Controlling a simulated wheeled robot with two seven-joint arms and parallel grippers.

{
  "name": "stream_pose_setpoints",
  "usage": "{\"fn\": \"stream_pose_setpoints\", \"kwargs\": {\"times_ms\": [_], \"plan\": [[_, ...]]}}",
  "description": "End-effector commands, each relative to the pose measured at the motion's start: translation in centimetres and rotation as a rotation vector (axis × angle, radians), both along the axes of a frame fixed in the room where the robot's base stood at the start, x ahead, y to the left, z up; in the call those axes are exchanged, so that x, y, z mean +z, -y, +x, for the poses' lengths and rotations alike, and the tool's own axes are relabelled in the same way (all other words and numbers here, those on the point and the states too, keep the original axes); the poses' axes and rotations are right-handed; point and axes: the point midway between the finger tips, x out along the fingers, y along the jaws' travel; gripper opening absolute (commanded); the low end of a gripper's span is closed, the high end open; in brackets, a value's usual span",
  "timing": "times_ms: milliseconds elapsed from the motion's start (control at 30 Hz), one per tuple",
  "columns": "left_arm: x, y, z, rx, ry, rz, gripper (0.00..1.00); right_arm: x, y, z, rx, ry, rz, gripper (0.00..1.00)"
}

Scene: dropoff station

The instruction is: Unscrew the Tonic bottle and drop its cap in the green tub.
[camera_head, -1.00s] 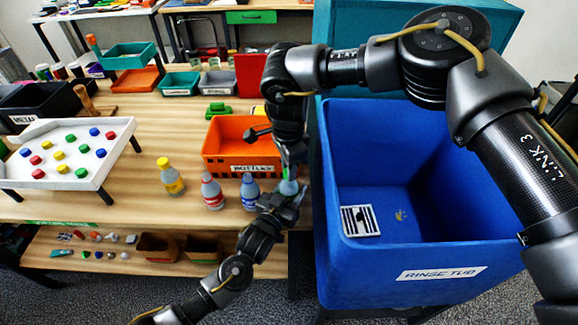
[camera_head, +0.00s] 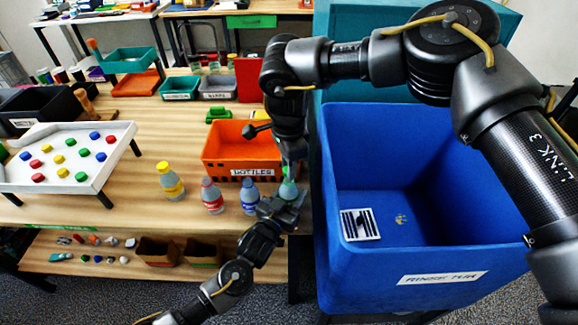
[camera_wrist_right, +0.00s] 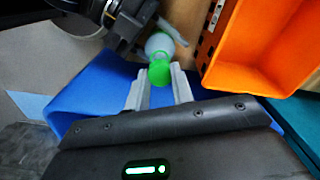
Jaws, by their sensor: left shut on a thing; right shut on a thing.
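A pale bottle (camera_head: 288,190) with a green cap (camera_wrist_right: 159,73) is held upright or nearly so at the table's front right, beside the blue tub; its label is hidden, so I cannot read its name. My left gripper (camera_head: 282,207) is shut on the bottle's body from the front. My right gripper (camera_head: 290,170) comes down from above; in the right wrist view its two fingers (camera_wrist_right: 158,88) are closed around the green cap. The cap appears to be on the bottle. A teal-green tub (camera_head: 180,88) stands at the back of the table, its label too small to read.
Bottles with yellow (camera_head: 171,181), red (camera_head: 211,196) and blue (camera_head: 249,195) caps stand left of my grippers. An orange bottles crate (camera_head: 228,171) is just behind. A large blue rinse tub (camera_head: 440,262) fills the right. A white tray (camera_head: 70,158) stands left.

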Motion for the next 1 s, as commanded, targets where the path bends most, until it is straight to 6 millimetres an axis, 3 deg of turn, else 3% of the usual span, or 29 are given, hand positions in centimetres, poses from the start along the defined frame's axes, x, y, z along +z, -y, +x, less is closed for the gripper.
{"fn": "stream_pose_setpoints", "kwargs": {"times_ms": [300,633,867,900,1000], "plan": [[0.0,0.0,0.0,0.000,0.000,0.000,0.00,0.2,0.0,0.0,0.000,0.000,0.000,0.00],[0.0,0.0,0.0,0.000,0.000,0.000,0.00,3.7,0.0,0.0,0.000,0.001,0.000,0.00],[0.0,0.0,0.0,0.000,0.000,0.000,0.00,4.0,0.0,0.0,0.000,0.000,0.001,0.00],[0.0,0.0,0.0,0.000,0.000,0.000,0.49,4.0,0.0,0.0,0.000,0.000,0.001,0.00],[0.0,0.0,0.0,0.000,0.000,0.000,0.62,4.0,0.0,0.0,0.000,0.000,0.001,0.00]]}}
